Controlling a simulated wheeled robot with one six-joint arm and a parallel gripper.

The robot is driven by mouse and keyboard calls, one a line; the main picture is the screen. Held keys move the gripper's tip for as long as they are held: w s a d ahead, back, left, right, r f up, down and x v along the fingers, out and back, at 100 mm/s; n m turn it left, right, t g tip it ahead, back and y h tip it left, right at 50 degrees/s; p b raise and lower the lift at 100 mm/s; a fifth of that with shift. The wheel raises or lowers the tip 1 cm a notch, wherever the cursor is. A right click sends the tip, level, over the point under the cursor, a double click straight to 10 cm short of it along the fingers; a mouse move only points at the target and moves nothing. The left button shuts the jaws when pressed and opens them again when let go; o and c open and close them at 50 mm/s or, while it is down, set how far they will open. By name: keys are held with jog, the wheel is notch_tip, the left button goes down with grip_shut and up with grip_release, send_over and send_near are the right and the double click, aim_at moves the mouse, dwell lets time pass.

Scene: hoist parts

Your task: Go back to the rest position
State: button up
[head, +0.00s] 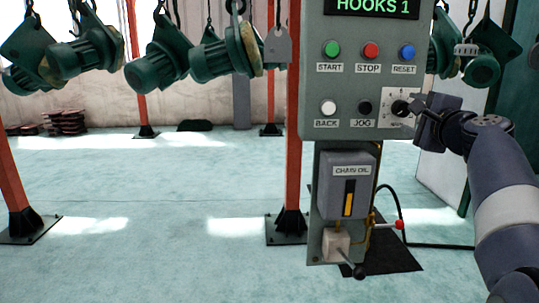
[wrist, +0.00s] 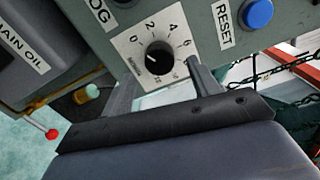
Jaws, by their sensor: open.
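My gripper (head: 417,106) is at the right side of the grey control panel (head: 322,104) in the head view, close to the black dial knob (head: 400,107) on its white scale plate. The wrist view shows the knob (wrist: 158,58) and its numbered scale just beyond my open jaws (wrist: 160,88). Nothing is held between the fingers. I cannot tell how small the gap between fingertips and plate is. My arm reaches in from the lower right of the head view.
The panel has START, STOP, RESET, BACK and JOG buttons. A chain oil box (head: 347,180) and a red-tipped lever (head: 399,225) sit below. Green hoists (head: 160,55) hang at the upper left and behind the panel. Orange posts (head: 292,130) stand left; open floor (head: 150,190) lies between.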

jog(key=shift+w+a, duration=0.1)
jog(key=shift+w, duration=1.35)
jog(key=shift+s, duration=0.15)
